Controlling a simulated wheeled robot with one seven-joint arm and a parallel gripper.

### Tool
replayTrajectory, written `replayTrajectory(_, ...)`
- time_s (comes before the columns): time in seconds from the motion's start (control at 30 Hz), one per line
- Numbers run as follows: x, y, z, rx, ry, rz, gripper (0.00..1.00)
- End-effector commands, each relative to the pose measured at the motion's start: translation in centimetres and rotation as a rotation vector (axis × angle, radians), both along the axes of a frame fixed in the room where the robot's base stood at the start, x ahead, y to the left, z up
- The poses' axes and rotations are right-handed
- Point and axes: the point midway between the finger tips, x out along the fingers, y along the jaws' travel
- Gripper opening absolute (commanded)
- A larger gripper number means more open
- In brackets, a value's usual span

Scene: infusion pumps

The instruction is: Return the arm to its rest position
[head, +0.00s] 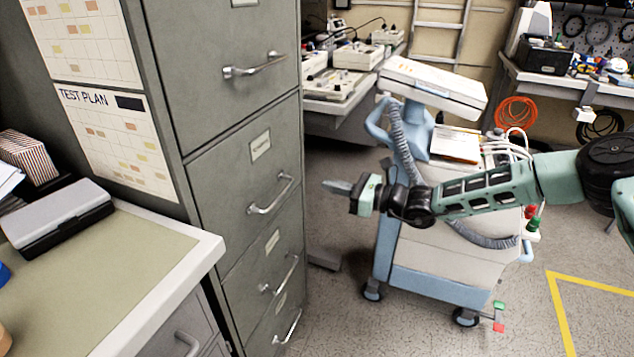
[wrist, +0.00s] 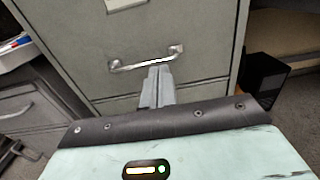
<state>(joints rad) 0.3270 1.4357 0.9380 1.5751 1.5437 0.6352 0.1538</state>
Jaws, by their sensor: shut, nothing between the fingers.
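My gripper (head: 337,187) is at the end of my green arm, which reaches in from the right in the head view. Its fingers are shut and empty, and they point left toward the grey filing cabinet (head: 190,100). In the wrist view my gripper (wrist: 159,72) points at a cabinet drawer. Its tips overlap the lower edge of the drawer's metal handle (wrist: 146,60) in the picture. In the head view the fingertips appear apart from the drawer handle (head: 271,196). The drawers look closed.
A wheeled cart (head: 445,255) with a hose stands behind my arm. A desk (head: 150,265) with a grey-and-black box (head: 58,215) is at the left. A workbench (head: 340,115) with devices is behind. Yellow tape (head: 560,310) marks open floor at the lower right.

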Motion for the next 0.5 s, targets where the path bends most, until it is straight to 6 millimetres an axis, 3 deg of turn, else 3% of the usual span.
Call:
replayTrajectory(0.13,-1.2,0.1,0.8,-0.020,-0.028,0.035,0.00)
replayTrajectory(0.23,-4.1,1.9,2.8,-0.085,-0.115,0.137,0.00)
replayTrajectory(0.4,-12.7,4.9,6.6,-0.262,-0.359,0.427,0.00)
replayTrajectory(0.5,-17.8,5.2,8.2,-0.369,-0.512,0.604,0.00)
